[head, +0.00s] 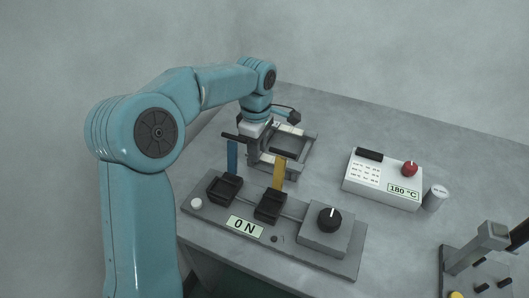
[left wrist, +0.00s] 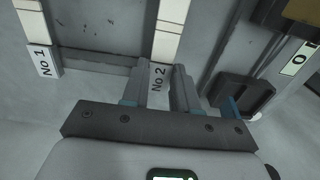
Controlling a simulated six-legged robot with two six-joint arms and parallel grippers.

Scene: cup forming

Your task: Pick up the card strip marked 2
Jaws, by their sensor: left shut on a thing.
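The card strip marked No 2 (left wrist: 170,28) is a pale strip with a label at its near end, upper middle of the left wrist view. My left gripper (left wrist: 162,88) has its fingers on either side of this labelled end and is shut on it. In the head view my left gripper (head: 254,150) reaches down at the near left of a grey rack (head: 311,139), and the strip's end there is hidden. A second strip marked No 1 (left wrist: 36,32) lies to the left in the wrist view, apart from the fingers. My right gripper is not in view.
In front of the rack is a grey base with two black cups (head: 224,189), a blue upright (head: 232,156), a yellow upright (head: 279,174), a knob (head: 330,219) and a "0 N" display (head: 244,227). A white box (head: 382,180) reading 180 °C stands right. The back right table is clear.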

